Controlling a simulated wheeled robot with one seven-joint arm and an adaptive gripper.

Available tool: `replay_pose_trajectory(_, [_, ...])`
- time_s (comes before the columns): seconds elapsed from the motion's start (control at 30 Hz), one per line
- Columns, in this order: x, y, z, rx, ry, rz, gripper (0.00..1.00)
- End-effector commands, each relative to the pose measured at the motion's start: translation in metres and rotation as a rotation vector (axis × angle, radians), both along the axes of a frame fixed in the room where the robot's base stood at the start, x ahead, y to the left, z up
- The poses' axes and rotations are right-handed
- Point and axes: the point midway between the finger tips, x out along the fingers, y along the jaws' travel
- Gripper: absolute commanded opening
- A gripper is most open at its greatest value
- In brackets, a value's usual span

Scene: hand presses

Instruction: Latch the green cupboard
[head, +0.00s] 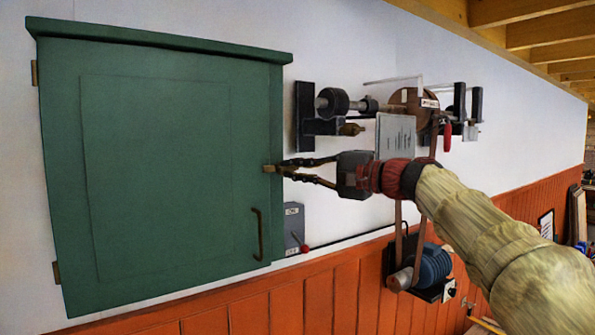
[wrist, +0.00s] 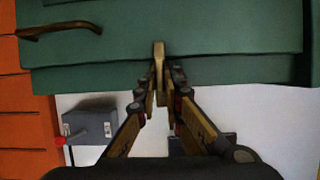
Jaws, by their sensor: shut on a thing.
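The green cupboard (head: 150,170) hangs on the wall at the left of the head view, and its door looks closed. A small brass latch piece (head: 268,168) sits at the door's right edge; it also shows in the wrist view (wrist: 159,58). A curved brass handle (head: 257,233) is lower on the door. My gripper (head: 285,169) reaches in from the right, its fingers at the latch piece. In the wrist view my gripper (wrist: 160,88) is shut on the latch piece. The fingertips partly hide it, so I cannot tell whether it is fully engaged.
A grey switch box (head: 294,228) with a red-knobbed lever is on the wall just below my gripper. A wall-mounted machine with a wheel (head: 412,105) is behind my arm, and a blue motor (head: 434,265) is below. Orange panelling (head: 330,300) runs along the lower wall.

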Motion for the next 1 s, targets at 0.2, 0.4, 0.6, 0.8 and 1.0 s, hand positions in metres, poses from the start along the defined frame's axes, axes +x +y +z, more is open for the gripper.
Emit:
replay_pose_trajectory(0.2, [0.0,0.002,-0.001,0.0,0.002,0.003,0.15])
replay_pose_trajectory(0.4, [0.0,0.001,-0.001,0.0,0.001,0.003,0.26])
replay_pose_trajectory(0.6, [0.0,0.001,0.0,-0.001,0.001,0.002,0.27])
replay_pose_trajectory(0.8, [-0.002,-0.002,0.0,0.0,0.0,0.001,0.27])
replay_pose_trajectory(1.0, [-0.017,-0.025,0.001,-0.001,-0.001,-0.001,0.27])
